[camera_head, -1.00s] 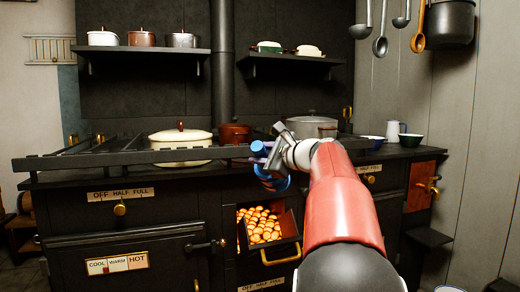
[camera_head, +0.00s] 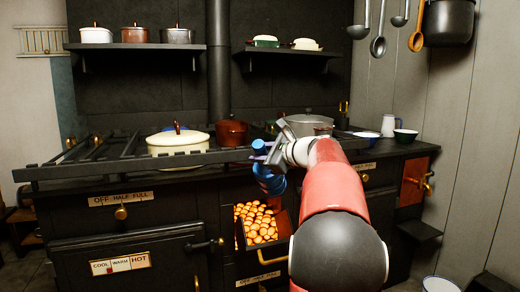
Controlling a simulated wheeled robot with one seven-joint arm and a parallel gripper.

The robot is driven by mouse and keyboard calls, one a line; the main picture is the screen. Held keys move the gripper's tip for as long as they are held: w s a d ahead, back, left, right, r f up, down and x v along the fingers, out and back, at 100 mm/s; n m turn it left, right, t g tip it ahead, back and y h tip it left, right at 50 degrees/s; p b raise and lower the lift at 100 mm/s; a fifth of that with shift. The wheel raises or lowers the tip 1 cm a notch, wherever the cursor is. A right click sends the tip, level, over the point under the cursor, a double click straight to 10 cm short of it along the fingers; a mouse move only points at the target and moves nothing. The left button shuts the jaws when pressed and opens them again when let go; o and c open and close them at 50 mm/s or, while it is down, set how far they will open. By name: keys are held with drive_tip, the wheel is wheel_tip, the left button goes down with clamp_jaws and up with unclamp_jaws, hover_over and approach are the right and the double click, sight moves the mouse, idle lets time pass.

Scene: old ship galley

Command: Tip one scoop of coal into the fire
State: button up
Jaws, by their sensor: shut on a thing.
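The fire (camera_head: 260,222) is a bed of glowing orange coals in an open firebox low in the black stove's front. The firebox's drop front has a brass handle (camera_head: 271,258). My gripper (camera_head: 263,158) is above the fire, in front of the stove's top rail.
A black rail (camera_head: 130,163) runs along the stove's front edge, close to my gripper. A cream pot (camera_head: 180,142), a copper pot (camera_head: 231,133) and a grey pot (camera_head: 312,125) stand on the stovetop. A white bucket (camera_head: 440,285) is on the floor at lower right.

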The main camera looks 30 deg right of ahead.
drive_tip(key=shift+w+d+r+m+p, duration=0.35)
drive_tip(key=shift+d+r+p, duration=0.2)
drive_tip(key=shift+p, duration=0.45)
drive_tip(key=shift+w+d+b, duration=0.2)
drive_tip(key=shift+b, duration=0.1)
drive_tip(key=shift+w+d+r+m+g, duration=0.25)
drive_tip(key=shift+w+d+m+g, duration=0.1)
drive_tip(key=shift+d+m+g, duration=0.1)
drive_tip(key=shift+w+d+r+m+g, duration=0.25)
drive_tip(key=shift+w+d+r+m, duration=0.2)
drive_tip(key=shift+d, duration=0.2)
